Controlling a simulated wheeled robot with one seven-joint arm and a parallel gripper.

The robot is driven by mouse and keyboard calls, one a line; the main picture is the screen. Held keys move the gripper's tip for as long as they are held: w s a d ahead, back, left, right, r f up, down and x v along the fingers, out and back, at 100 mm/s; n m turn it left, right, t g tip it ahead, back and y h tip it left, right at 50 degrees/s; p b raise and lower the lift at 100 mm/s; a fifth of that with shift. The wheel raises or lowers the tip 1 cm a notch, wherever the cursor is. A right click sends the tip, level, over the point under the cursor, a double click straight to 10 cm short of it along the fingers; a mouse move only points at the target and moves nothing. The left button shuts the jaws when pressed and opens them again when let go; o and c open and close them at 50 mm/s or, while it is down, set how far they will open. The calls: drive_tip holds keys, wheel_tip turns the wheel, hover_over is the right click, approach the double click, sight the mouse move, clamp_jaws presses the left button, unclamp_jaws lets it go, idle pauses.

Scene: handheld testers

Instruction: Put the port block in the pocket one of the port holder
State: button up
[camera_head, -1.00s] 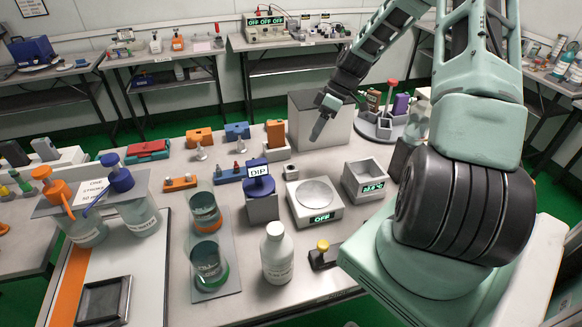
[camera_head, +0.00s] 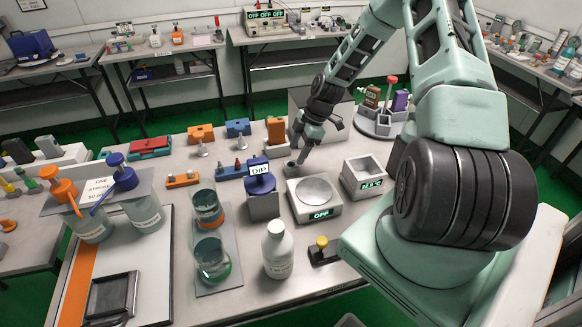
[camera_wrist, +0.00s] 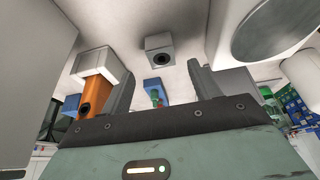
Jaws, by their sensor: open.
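A small grey block (camera_head: 291,168) with a dark round hole, which looks like the port block, stands on the table left of the scale. In the wrist view the grey block (camera_wrist: 153,43) lies ahead, between the lines of my fingers, apart from them. My gripper (camera_head: 294,160) is just above and beside it, fingers pointing down; in the wrist view my gripper (camera_wrist: 162,85) is open and empty. An orange tester (camera_head: 276,130) stands in a grey base (camera_head: 277,152) behind the block. I cannot tell which thing is the port holder.
The scale (camera_head: 313,200) stands close to the right of the block, with a grey open box (camera_head: 363,178) beyond it.

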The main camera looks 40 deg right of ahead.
sight(293, 163)
drive_tip(key=shift+p+x, duration=0.85)
drive_tip(key=shift+x, duration=2)
drive_tip(key=shift+s+d, duration=0.1)
drive_tip(key=shift+s, duration=0.1)
drive_tip(key=c, duration=1.2)
